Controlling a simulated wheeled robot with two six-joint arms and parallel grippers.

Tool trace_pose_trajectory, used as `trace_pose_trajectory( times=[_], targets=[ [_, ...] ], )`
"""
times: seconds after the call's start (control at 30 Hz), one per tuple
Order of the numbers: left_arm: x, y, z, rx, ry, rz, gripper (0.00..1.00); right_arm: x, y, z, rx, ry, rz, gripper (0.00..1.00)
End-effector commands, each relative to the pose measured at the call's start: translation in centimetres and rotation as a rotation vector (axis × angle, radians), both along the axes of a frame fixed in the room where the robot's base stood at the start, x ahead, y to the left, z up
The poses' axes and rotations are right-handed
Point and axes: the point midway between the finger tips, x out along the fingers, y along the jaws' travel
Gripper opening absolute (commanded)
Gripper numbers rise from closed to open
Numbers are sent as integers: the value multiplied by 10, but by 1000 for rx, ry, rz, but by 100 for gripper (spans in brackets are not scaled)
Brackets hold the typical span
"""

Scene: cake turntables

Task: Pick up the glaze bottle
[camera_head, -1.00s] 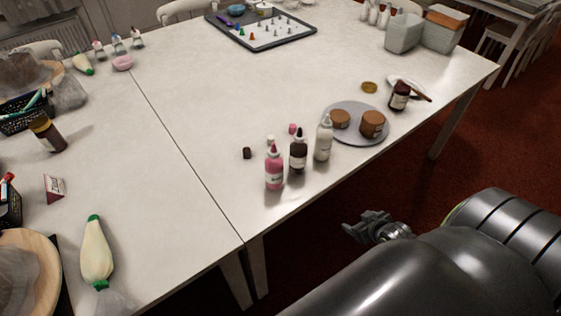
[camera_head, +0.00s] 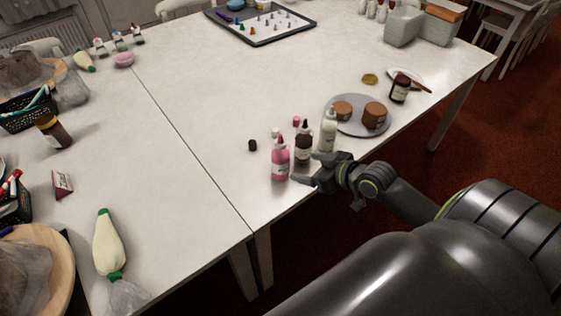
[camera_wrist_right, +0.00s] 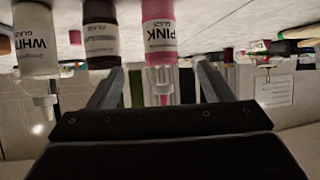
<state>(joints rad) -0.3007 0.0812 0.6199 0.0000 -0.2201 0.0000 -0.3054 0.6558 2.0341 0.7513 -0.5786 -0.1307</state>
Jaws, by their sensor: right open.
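Three glaze bottles stand upright near the table's front edge. The pink one (camera_head: 281,162) is leftmost, a dark brown one (camera_head: 303,145) is in the middle, and a white one (camera_head: 328,133) is at the right. My right gripper (camera_head: 308,169) is open and empty, just in front of the pink and dark bottles. In the right wrist view, which is upside down, the pink bottle (camera_wrist_right: 160,35) lies ahead between the fingers. The dark bottle (camera_wrist_right: 101,35) is beyond the left finger, and the white bottle (camera_wrist_right: 34,42) is farther left. My left gripper is out of view.
A grey turntable (camera_head: 352,128) with two brown cakes stands right of the white bottle. A dark jar (camera_head: 400,89) is beyond it. The table middle is clear.

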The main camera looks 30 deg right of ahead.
Motion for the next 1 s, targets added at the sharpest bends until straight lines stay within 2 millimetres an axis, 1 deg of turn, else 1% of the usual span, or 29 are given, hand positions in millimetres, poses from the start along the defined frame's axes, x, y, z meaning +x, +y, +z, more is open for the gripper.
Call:
trace_pose_trajectory(
  times=[0.03,0.1,0.2,0.3,0.57,0.8,1.0],
  targets=[
    [1,0,0,0,-1,0,93,10,3,-4,6,-2,-3,74],
    [1,0,0,0,-1,0,93,22,6,-11,6,-1,-3,74],
    [1,0,1,0,-1,0,93,37,12,-20,7,-1,-1,74],
    [1,0,2,0,-1,0,93,47,13,-26,4,0,-2,74],
    [1,0,4,0,-2,0,93,60,17,-34,2,0,-1,74],
    [1,0,9,0,-2,0,93,86,25,-48,2,0,-1,74],
    [1,0,10,0,-2,0,93,97,28,-55,0,0,0,74]
  ],
)
